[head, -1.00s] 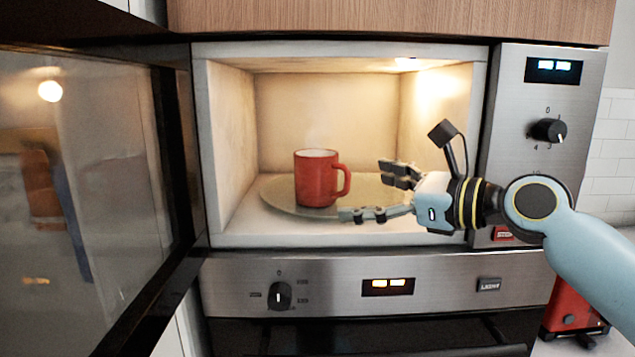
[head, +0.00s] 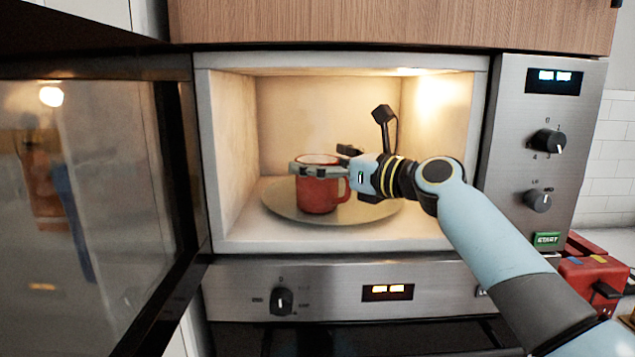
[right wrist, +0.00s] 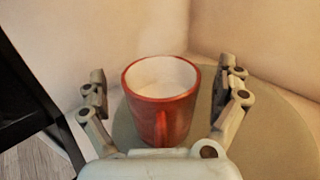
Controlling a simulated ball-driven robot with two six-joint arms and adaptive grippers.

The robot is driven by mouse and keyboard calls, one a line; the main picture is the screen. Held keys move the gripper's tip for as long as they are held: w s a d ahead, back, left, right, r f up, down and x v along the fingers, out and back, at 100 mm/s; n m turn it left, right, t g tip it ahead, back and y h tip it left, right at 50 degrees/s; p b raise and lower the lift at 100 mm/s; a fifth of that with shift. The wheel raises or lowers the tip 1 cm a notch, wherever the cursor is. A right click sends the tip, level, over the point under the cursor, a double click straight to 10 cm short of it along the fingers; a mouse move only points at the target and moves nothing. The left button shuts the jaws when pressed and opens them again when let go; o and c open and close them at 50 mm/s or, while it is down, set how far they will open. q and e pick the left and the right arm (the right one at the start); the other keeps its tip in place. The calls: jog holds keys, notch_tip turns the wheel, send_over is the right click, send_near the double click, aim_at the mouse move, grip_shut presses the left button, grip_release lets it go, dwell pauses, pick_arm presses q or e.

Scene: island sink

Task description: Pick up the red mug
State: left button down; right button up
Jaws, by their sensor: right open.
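The red mug (head: 318,196) stands upright on the round plate (head: 279,207) inside the lit, open microwave. It has a pale inside, and its handle points right in the head view. My right gripper (head: 322,166) is inside the microwave at the mug's upper part, with its fingers open. In the right wrist view the mug (right wrist: 158,110) sits between the two spread fingers, with gaps on both sides. Its handle faces the palm there. One finger passes in front of the mug's rim in the head view. My left gripper is not in view.
The microwave door (head: 90,190) stands open at the left. The control panel (head: 545,150) is to the right of the cavity. A red toaster (head: 590,275) stands at the lower right. There is free space above the mug in the cavity.

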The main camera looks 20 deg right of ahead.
jog(key=shift+d, duration=0.1)
jog(key=shift+c, duration=0.4)
jog(key=c, duration=1.4)
jog(key=shift+c, duration=0.6)
jog(key=shift+r, duration=0.2)
